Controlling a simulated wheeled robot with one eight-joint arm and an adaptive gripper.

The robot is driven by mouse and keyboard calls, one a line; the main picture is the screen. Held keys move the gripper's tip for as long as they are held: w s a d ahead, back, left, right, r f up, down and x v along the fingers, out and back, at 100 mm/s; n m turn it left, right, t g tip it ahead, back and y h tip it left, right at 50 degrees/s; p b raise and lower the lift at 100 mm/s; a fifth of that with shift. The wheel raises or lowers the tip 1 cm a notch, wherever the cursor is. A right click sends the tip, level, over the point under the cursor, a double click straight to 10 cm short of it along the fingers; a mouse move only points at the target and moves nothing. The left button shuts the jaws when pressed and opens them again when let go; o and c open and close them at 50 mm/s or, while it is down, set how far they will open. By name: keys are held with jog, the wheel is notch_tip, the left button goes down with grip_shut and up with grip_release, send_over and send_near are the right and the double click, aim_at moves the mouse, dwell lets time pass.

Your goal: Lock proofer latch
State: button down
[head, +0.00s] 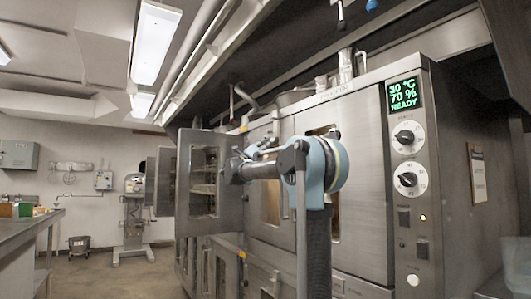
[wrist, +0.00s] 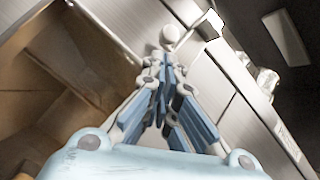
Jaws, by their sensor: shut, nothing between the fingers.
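The steel proofer (head: 358,185) stands at the right, and its green display (head: 403,94) reads 30 °C, 70 %, READY. A door with a window stands swung out (head: 228,190) left of my arm. My gripper (wrist: 167,66) is shut and empty in the wrist view. A pale rounded knob (wrist: 169,35) shows at its tips; I cannot tell whether it touches them. A small pale block with a dark edge (wrist: 210,25) lies just beyond, to the right. I cannot tell whether either is the latch. In the head view my arm hides part of the proofer front.
Two dials (head: 406,138) sit below the display. A worktable (head: 30,232) stands at the far left, with a floor machine (head: 134,215) at the back. In the wrist view a brown recess (wrist: 60,65) lies left of the fingers and steel panels lie right.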

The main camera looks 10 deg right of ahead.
jog(key=shift+w+r, duration=0.2)
jog(key=shift+r, duration=0.25)
jog(key=shift+r, duration=0.15)
notch_tip(320, 180, up, 3)
jog(key=shift+f, duration=0.2)
jog(key=d+f+v, duration=0.1)
jog(key=d+v, duration=0.1)
jog(key=v, duration=1)
jog(key=shift+s+a+f, duration=0.3)
jog(key=shift+s+f, duration=0.15)
jog(key=shift+f, duration=0.15)
